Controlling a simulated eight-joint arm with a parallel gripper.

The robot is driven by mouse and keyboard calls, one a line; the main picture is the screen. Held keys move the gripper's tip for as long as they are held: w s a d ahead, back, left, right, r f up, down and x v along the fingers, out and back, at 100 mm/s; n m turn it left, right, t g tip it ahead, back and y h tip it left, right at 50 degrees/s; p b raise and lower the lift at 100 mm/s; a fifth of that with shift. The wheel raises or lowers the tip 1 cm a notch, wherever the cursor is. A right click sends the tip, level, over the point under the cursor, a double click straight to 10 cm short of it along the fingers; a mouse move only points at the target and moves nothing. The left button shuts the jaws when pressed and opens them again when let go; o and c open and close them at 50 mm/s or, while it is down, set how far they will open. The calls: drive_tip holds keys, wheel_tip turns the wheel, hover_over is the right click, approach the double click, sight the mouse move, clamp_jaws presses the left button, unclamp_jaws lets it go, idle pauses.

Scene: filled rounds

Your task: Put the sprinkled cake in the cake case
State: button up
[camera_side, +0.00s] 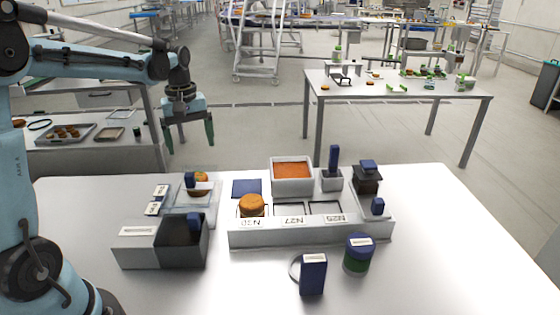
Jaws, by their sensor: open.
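My gripper (189,142) hangs open and empty at the upper left, fingers down, above the back left edge of the table. A round orange-brown cake (252,204) sits in the left compartment of a white labelled tray (310,235). Another orange-brown round (201,177) shows at a clear-sided case (200,203) with a blue part, left of the tray; I cannot tell if it is inside. Sprinkles are too small to make out on either. I cannot tell for certain which container is the cake case. The gripper touches none of these.
A white bin of orange filling (292,170) stands behind the tray. A grey box (137,248) with a dark opening is front left. A blue-lidded jar (358,258) and a blue block with a ring handle (313,274) stand in front. The table's right side is clear.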

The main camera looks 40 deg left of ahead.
drive_tip(key=s+d+m+t, duration=0.3)
drive_tip(key=d+m, duration=0.3)
drive_tip(key=d, duration=0.3)
drive_tip(key=s+d+m+t, duration=0.4)
drive_tip(key=s+d+m, duration=0.2)
drive_tip(key=d, duration=0.3)
drive_tip(key=shift+m, duration=0.6)
